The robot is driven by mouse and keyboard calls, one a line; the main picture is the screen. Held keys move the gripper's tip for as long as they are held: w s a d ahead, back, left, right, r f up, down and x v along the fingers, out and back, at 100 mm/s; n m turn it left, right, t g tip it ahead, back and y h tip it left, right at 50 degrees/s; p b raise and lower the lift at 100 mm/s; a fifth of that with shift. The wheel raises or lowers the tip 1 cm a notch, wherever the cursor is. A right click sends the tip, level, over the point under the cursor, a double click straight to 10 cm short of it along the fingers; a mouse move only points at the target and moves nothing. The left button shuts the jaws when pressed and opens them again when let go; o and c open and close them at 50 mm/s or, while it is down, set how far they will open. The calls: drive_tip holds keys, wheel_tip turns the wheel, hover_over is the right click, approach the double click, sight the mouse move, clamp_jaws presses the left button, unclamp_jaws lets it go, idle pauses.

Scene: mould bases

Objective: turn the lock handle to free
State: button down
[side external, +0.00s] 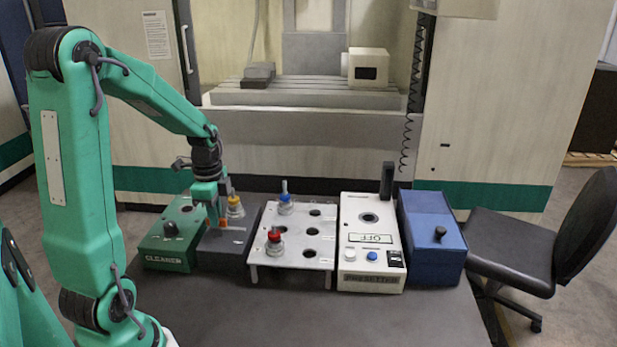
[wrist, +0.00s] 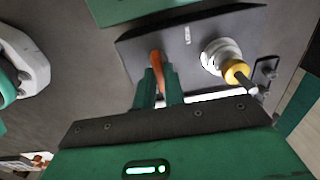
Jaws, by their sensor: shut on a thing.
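The orange lock handle (wrist: 157,61) stands on a dark grey block (wrist: 140,55). In the side external view the block (side external: 222,257) sits between the green cleaner box and the white rack. My gripper (wrist: 160,88) is shut on the orange handle, with one green finger on each side of it. In the side external view my gripper (side external: 212,210) points down over the block and hides most of the handle. A silver holder with a yellow collar and dark tip (wrist: 230,65) stands on the same block beside the handle; it also shows in the side external view (side external: 234,206).
The green cleaner box (side external: 168,240) is left of the block. The white rack (side external: 292,262) on the right bears a red-collared holder (side external: 274,242) and a blue-collared one (side external: 286,204). Further right are the white presetter (side external: 370,250) and a blue box (side external: 430,240). The table front is clear.

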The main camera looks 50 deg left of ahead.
drive_tip(key=shift+r, duration=0.1)
drive_tip(key=c, duration=1.5)
unclamp_jaws()
drive_tip(key=shift+r, duration=3.9)
drive_tip(key=s+d+r+n+t, duration=0.2)
drive_tip(key=d+n, duration=0.1)
drive_tip(key=d, duration=0.3)
drive_tip(key=s+d+r+n+t, duration=0.1)
drive_tip(key=s+d+r+n, duration=0.1)
drive_tip(key=d, duration=0.5)
drive_tip(key=s+d+r+n+t, duration=0.2)
drive_tip(key=d+n, duration=0.2)
drive_tip(key=d, duration=0.2)
drive_tip(key=shift+d+t, duration=0.3)
drive_tip(key=shift+d, duration=0.1)
